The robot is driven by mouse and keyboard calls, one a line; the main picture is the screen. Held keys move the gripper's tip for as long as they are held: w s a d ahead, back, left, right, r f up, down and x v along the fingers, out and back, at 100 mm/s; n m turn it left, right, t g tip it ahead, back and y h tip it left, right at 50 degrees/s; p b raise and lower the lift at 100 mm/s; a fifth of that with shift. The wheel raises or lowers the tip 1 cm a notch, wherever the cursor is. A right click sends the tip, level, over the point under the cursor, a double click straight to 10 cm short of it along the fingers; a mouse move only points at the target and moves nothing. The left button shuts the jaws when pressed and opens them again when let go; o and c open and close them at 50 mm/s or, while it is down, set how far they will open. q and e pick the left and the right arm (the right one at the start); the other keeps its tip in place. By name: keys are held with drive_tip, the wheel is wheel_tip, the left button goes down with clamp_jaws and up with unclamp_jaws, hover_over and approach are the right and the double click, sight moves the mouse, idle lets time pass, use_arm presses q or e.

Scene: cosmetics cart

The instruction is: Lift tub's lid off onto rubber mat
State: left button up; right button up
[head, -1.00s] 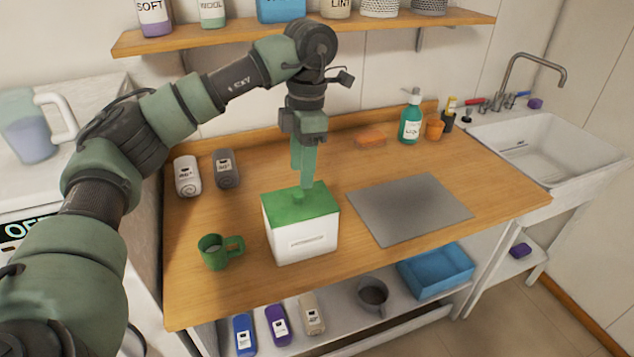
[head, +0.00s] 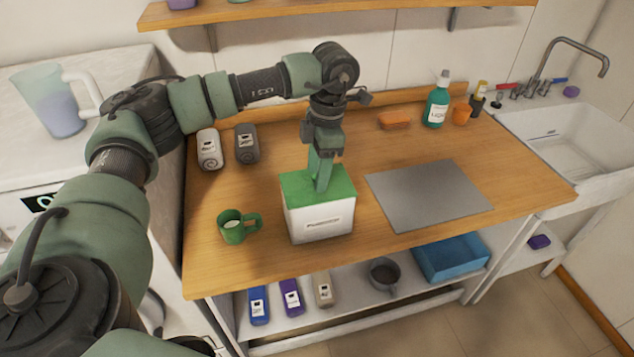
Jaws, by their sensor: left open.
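The tub (head: 320,222) is a white box with a label on its front, standing upright on the wooden counter. Its green lid (head: 340,187) sits on top of it. My left gripper (head: 322,186) points down over the middle of the lid, its fingers open and reaching the lid's top. The fingers hide the lid's knob, so I cannot tell whether they touch it. The grey rubber mat (head: 428,195) lies flat and bare on the counter, to the right of the tub. My right gripper is out of view.
A green mug (head: 235,228) stands close to the tub's left. An orange sponge (head: 394,120) and a teal soap bottle (head: 436,103) are at the back. A sink (head: 570,145) is at right.

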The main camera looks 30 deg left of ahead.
use_arm(q)
drive_tip(key=c, duration=0.4)
clamp_jaws()
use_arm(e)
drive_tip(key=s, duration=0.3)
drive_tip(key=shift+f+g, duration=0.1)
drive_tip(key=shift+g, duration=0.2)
